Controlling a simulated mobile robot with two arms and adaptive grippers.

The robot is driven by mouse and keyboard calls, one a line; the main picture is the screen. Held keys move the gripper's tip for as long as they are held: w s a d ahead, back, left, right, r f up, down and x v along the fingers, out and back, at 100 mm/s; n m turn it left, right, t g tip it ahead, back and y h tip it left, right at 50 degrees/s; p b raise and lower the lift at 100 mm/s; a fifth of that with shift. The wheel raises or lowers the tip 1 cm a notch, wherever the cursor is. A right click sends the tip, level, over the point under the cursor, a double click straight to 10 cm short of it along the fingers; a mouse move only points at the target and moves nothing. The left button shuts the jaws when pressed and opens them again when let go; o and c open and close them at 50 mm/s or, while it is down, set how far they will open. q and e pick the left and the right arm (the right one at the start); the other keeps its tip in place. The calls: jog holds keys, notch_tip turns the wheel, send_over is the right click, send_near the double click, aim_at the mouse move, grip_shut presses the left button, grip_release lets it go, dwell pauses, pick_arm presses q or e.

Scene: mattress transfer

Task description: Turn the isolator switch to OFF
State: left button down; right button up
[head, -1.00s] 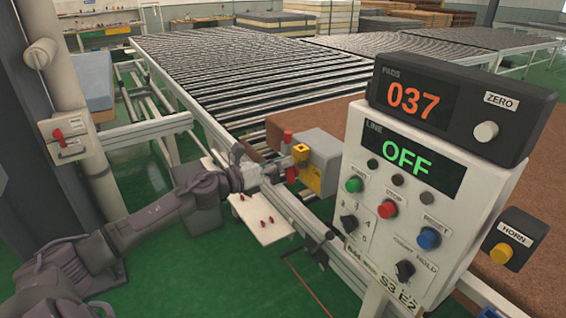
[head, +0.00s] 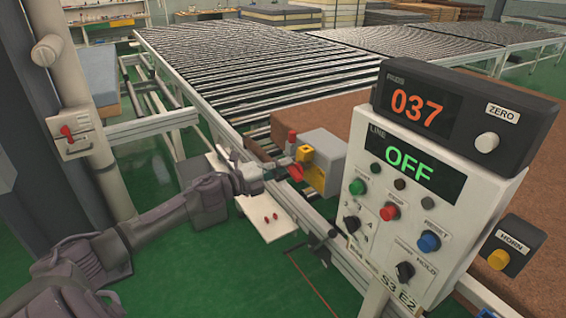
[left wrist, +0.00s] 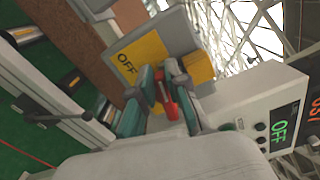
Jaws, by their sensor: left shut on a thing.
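The isolator switch is a grey box (head: 323,146) with a yellow face plate (head: 316,179) at the conveyor's near edge. Its red handle (head: 297,173) is at the face, and a yellow block (head: 304,153) sits above it. In the left wrist view the plate (left wrist: 148,52) reads OFF on one side, and the handle (left wrist: 171,108) lies between the fingers. My left gripper (head: 287,172) is shut on the handle; it also shows in the left wrist view (left wrist: 166,84). The fingers partly hide the handle and plate. My right gripper is not in view.
A control console (head: 430,185) showing LINE OFF and 037 stands close on the right. A post-mounted box (head: 75,130) with a red lever is at left. A white shelf (head: 268,222) with small red items lies below the gripper. The roller conveyor (head: 235,75) extends behind.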

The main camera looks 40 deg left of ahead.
pick_arm(q)
jog(key=shift+d+f+n+p, duration=0.25)
jog(key=shift+f+n, duration=0.3)
jog(key=shift+n, duration=0.55)
jog(key=shift+f, duration=0.1)
jog(key=c, duration=1.2)
grip_release()
jog(key=shift+o, duration=0.2)
jog(key=shift+r, duration=0.2)
jog(key=shift+a, duration=0.1)
jog(key=v, duration=1.2)
